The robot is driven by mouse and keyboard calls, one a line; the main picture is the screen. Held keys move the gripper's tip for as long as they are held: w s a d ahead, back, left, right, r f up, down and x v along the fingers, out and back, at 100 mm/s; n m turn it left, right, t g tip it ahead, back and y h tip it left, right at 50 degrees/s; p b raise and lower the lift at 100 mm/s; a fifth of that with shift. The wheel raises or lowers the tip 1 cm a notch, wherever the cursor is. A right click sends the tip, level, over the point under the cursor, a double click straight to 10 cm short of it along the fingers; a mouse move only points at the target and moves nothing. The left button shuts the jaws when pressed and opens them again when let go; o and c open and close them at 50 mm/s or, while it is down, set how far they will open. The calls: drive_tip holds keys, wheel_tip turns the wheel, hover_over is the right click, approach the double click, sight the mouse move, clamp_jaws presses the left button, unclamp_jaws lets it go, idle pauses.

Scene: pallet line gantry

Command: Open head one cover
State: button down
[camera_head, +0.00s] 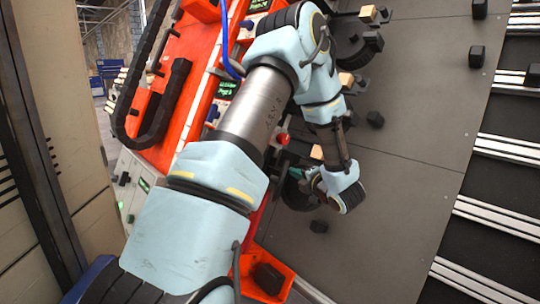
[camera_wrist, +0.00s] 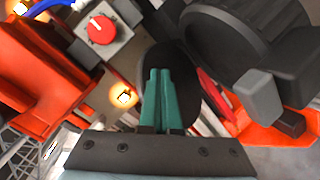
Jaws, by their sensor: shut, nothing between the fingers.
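My gripper (camera_wrist: 157,75) shows its two green fingers side by side, shut with nothing between them. In the head view my gripper (camera_head: 298,173) is beside the lower right edge of the orange machine. A dark rounded part (camera_wrist: 186,80) is right behind the fingertips in the wrist view; I cannot tell if they touch it. A large dark drum-like housing (camera_wrist: 225,40) with a grey block (camera_wrist: 259,93) is to the right. I cannot tell which of these is the head one cover, or whether it is open. My arm hides part of this area in the head view.
A red knob (camera_wrist: 101,29) on a grey box is at the upper left of the wrist view. An orange machine frame (camera_head: 180,85) with small green screens stands left of my arm. A grey panel (camera_head: 420,130) with black blocks is at right. An orange tray (camera_head: 272,276) is below.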

sight(286, 170)
drive_tip(key=shift+a, duration=0.1)
drive_tip(key=shift+w+a+r, duration=0.1)
drive_tip(key=shift+a+r, duration=0.15)
drive_tip(key=shift+a, duration=0.4)
drive_tip(key=shift+w+a+r, duration=0.1)
drive_tip(key=shift+a+r, duration=0.15)
drive_tip(key=shift+a, duration=0.5)
drive_tip(key=shift+w+a+r, duration=0.2)
drive_tip(key=shift+a, duration=0.4)
drive_tip(key=shift+w+a+r, duration=0.15)
drive_tip(key=shift+a, duration=0.5)
drive_tip(key=shift+w+a+r+b, duration=0.1)
drive_tip(key=shift+w+a+b, duration=0.15)
drive_tip(key=shift+w+a, duration=0.25)
drive_tip(key=shift+w+a+r+b, duration=0.1)
drive_tip(key=shift+w+a+b, duration=0.15)
drive_tip(key=shift+a, duration=0.35)
drive_tip(key=shift+w+a, duration=0.1)
drive_tip(key=shift+a, duration=0.05)
